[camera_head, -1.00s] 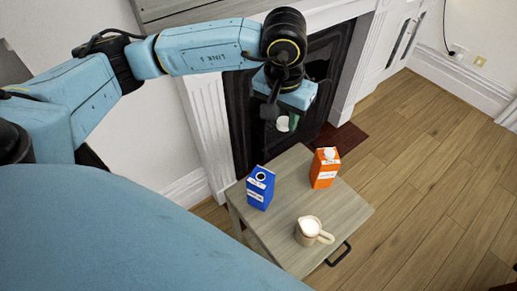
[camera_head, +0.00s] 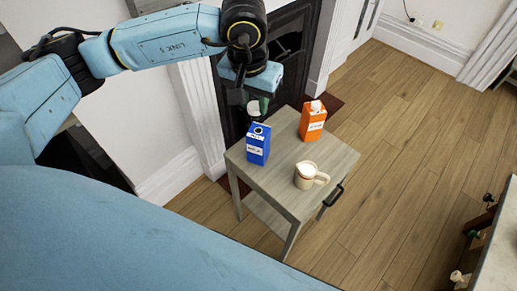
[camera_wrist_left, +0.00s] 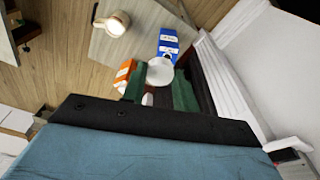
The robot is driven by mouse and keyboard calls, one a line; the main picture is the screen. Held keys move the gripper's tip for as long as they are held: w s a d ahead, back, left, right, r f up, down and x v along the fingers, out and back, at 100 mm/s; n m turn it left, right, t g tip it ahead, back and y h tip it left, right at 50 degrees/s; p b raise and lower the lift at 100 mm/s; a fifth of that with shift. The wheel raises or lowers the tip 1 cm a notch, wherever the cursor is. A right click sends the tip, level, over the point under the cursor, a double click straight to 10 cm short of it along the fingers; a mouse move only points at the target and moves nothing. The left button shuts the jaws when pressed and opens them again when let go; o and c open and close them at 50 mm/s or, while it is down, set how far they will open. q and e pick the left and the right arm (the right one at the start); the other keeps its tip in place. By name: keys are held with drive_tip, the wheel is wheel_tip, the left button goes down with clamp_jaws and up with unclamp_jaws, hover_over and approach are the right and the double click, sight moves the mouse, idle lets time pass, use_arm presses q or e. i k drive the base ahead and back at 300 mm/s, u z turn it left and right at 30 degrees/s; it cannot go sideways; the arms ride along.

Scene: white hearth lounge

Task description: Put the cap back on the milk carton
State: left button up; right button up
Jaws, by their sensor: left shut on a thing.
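The blue milk carton (camera_head: 258,150) stands upright on the small wooden table, with a dark round opening on its top. It also shows in the wrist view (camera_wrist_left: 168,42), just beyond my fingers. My left gripper (camera_head: 259,106) is above and slightly behind the blue carton in the head view. It is shut on a white round cap (camera_wrist_left: 160,73), held between green finger pads. The cap is apart from the carton in the head view, where it shows small and partly hidden (camera_head: 253,107). My right gripper is not in view.
An orange carton (camera_head: 312,123) with a white cap stands at the table's back right. A cream jug (camera_head: 306,177) of white liquid stands near the front. The table (camera_head: 282,191) has bare wood between them. The dark fireplace (camera_head: 290,55) is behind the table.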

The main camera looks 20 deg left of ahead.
sight(257, 137)
drive_tip(key=z, duration=2.85)
drive_tip(key=k, duration=1.25)
drive_tip(key=u, duration=2.2)
